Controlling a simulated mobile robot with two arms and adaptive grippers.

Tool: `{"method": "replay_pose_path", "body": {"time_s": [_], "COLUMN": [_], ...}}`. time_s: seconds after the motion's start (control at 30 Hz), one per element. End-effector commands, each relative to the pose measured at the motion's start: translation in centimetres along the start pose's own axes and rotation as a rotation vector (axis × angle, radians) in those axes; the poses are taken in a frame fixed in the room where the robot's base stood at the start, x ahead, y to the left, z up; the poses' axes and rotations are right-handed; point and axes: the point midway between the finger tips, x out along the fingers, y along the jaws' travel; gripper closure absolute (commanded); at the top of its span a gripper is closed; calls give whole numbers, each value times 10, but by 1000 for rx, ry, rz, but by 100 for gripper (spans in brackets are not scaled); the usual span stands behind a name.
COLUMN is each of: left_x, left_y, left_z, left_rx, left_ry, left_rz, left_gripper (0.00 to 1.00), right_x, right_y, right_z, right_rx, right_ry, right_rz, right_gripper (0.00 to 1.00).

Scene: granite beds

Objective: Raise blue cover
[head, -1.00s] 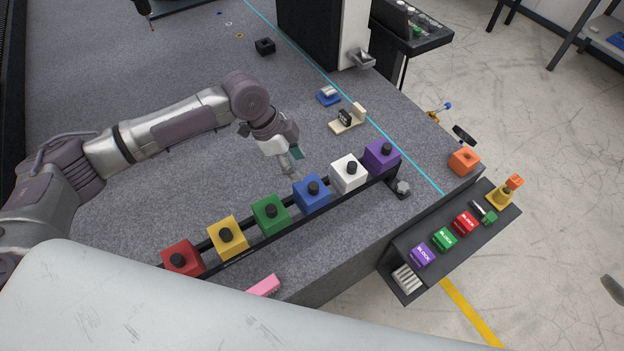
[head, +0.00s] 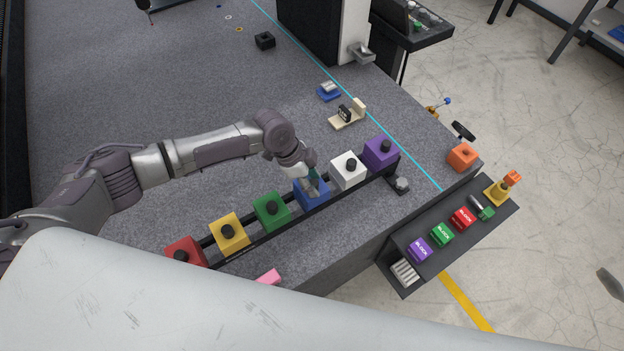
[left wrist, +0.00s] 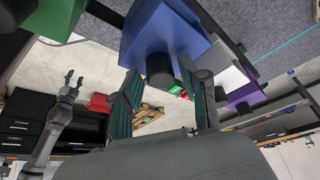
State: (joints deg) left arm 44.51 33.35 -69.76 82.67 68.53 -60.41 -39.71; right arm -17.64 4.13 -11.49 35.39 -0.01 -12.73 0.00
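The blue cover (head: 309,193) is a box with a black knob on top, in a row of coloured covers on a black rail. My left gripper (head: 312,188) is over it in the head view and hides its knob. In the left wrist view the blue cover (left wrist: 165,32) and its black knob (left wrist: 160,68) show at the top. My left gripper's fingers (left wrist: 162,88) are spread apart on either side of the knob, with gaps; contact cannot be told. My right gripper (left wrist: 74,78) shows at the left of that view, fingers apart and empty.
Close neighbours are the green cover (head: 272,210) and the white cover (head: 348,170). Yellow (head: 230,234), red (head: 185,253) and purple (head: 381,152) covers share the row. A shelf with coloured blocks (head: 441,235) stands at the right. The grey bench behind the row is mostly clear.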

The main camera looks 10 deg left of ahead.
Motion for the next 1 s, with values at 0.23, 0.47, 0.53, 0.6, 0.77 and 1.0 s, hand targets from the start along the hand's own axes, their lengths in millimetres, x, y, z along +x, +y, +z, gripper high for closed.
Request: {"method": "replay_pose_path", "body": {"time_s": [0.23, 0.47, 0.53, 0.6, 0.77, 1.0], "left_x": [0, 0, 0, 0, 0, -5], "left_y": [0, 0, 0, -1, -4, -16], "left_z": [0, 0, 0, 1, 4, 10], "left_rx": [-1, -1, -2, -4, -19, -67], "left_ry": [0, 0, 1, 4, 29, 121], "left_rz": [0, 0, 2, 7, 37, 149], "left_gripper": [100, 100, 100, 100, 100, 100], "right_x": [0, 0, 1, 3, 13, 45], "right_y": [6, 9, 9, 9, 9, 9], "right_z": [-5, -7, -7, -7, -6, -4], "right_rx": [-3, -3, -3, -3, -3, -3], "right_ry": [7, 12, 12, 12, 12, 12], "right_rz": [7, 11, 11, 11, 11, 11], "right_gripper": [50, 50, 50, 50, 50, 50]}}
